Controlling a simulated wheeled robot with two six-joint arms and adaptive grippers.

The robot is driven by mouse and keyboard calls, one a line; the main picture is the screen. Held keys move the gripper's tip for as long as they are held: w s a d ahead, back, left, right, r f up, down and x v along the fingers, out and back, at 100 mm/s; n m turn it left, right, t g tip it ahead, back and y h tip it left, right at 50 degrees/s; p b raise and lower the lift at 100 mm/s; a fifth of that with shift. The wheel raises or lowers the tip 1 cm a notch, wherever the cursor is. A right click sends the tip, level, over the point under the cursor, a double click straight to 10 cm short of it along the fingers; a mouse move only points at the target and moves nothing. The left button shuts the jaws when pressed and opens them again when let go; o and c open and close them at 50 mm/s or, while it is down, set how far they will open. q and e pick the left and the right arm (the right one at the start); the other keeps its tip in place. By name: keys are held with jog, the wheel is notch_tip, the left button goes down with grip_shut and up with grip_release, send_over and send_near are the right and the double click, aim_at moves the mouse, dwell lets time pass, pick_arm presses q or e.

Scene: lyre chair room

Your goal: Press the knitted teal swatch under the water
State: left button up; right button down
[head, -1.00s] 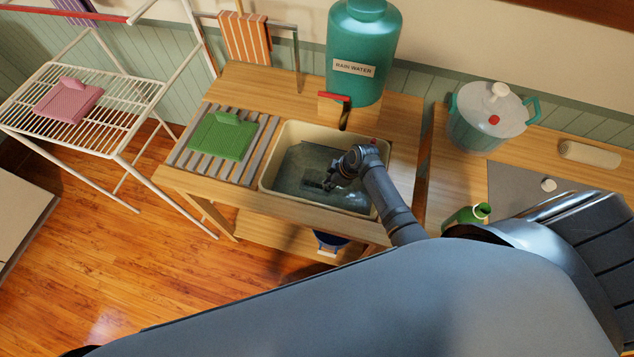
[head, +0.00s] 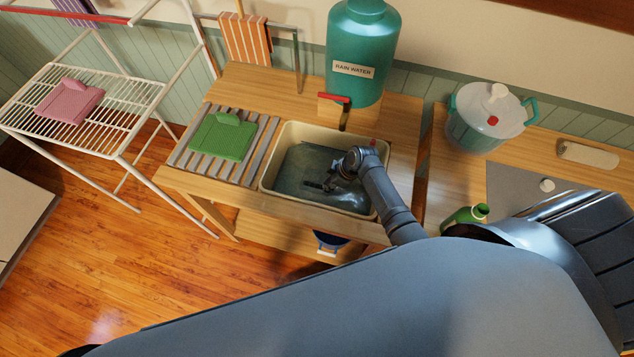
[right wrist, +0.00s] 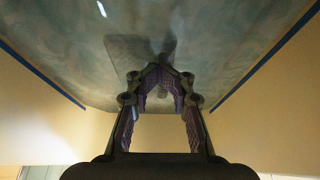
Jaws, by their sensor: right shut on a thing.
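A cream basin (head: 268,172) with murky blue-green water (head: 300,165) is set in the wooden stand. My right gripper (head: 328,186) reaches down into the basin at the water. In the right wrist view its fingers (right wrist: 160,70) come together at the tips, against the murky teal surface. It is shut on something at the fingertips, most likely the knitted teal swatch. The swatch cannot be made out clearly against the water, and its depth cannot be told. My left gripper is not in view.
A teal rain water tank (head: 358,35) with a red-handled tap stands behind. A lidded pot (head: 486,115) and green bottle (head: 462,216) stand right.

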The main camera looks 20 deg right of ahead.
jog(key=shift+s+r+p, duration=0.1)
jog(key=shift+r+p, duration=0.05)
jog(key=shift+p, duration=1.1)
dwell(3.0)
jog(key=shift+r+p, duration=0.55)
notch_tip(320, 180, up, 6)
jog(key=p, duration=0.6)
notch_tip(320, 180, up, 14)
jog(key=p, duration=0.7)
dwell(1.0)
